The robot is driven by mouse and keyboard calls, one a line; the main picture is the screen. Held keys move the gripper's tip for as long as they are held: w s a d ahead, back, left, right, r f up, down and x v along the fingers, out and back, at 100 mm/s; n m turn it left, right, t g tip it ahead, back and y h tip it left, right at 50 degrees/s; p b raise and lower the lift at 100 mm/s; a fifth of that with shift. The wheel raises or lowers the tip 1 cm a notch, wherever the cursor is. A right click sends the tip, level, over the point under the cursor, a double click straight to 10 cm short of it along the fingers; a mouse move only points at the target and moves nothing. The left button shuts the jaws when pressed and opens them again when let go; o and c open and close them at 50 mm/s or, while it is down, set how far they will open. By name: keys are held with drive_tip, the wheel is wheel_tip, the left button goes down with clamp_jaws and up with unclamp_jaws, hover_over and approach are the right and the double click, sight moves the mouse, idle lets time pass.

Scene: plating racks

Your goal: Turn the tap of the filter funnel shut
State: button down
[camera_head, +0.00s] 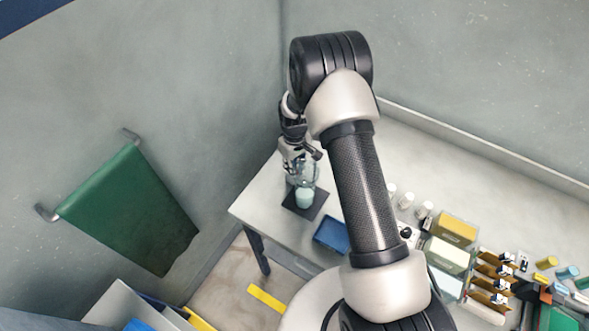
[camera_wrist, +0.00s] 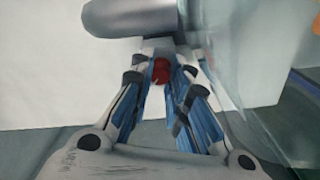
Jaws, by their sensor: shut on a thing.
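My gripper (camera_head: 301,160) hangs at the corner end of the bench. In the wrist view its two blue-padded fingers (camera_wrist: 161,84) close in on a small red tap handle (camera_wrist: 160,69) and are shut on it. Clear curved glass, seemingly the filter funnel (camera_wrist: 245,75), stands just right of the fingers. In the head view, a pale greenish glass vessel (camera_head: 304,197) stands below my gripper on a dark square mat (camera_head: 313,208). My gripper hides the tap in the head view, so its angle cannot be told there.
A blue tray (camera_head: 332,236) lies right of the mat. White-capped bottles (camera_head: 406,201), yellow and pale boxes (camera_head: 456,229) and several small racks line the bench to the right. A green cloth (camera_head: 135,210) hangs on the left wall. A grey cylinder (camera_wrist: 140,17) crosses the top of the wrist view.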

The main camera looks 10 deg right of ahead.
drive_tip(key=shift+n, duration=0.6)
drive_tip(key=shift+b, duration=0.3)
drive_tip(key=c, duration=1.5)
unclamp_jaws()
wheel_tip(320, 180, up, 12)
drive_tip(key=shift+r, duration=0.1)
